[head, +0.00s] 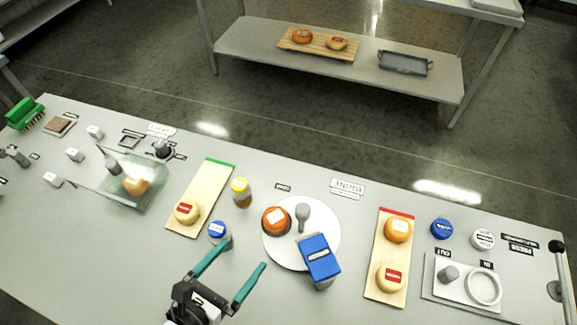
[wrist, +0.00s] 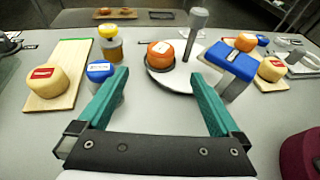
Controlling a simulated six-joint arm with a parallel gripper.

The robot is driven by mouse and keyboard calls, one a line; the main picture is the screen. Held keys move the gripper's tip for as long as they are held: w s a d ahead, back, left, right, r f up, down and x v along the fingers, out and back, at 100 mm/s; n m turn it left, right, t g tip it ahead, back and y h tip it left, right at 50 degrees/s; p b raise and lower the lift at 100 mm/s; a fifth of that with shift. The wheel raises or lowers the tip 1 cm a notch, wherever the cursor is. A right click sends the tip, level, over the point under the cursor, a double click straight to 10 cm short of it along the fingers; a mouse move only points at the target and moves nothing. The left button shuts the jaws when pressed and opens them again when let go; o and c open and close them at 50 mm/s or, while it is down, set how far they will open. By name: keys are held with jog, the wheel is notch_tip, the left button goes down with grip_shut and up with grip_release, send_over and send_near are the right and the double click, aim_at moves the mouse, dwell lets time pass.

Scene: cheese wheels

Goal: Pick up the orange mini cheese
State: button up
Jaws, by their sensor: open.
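A deep orange mini cheese (head: 275,221) with a pale label sits on the left part of a round white disc (head: 301,261). In the wrist view the orange cheese (wrist: 160,49) is straight ahead, with a dark ring around its base. My gripper (head: 245,253) is open and empty, nearer the front of the table than the cheese and apart from it. In the wrist view my gripper (wrist: 160,75) has its two green fingers spread, with the cheese beyond them, between their tips in the picture.
Boards at left (head: 211,190) and right (head: 394,252) hold paler cheeses.

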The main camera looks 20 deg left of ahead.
aim_at(270, 224)
jog(key=x, duration=1.5)
jog(key=shift+d+f, duration=0.15)
jog(key=shift+f, duration=0.05)
jog(key=shift+s, duration=0.1)
jog(key=c, duration=1.4)
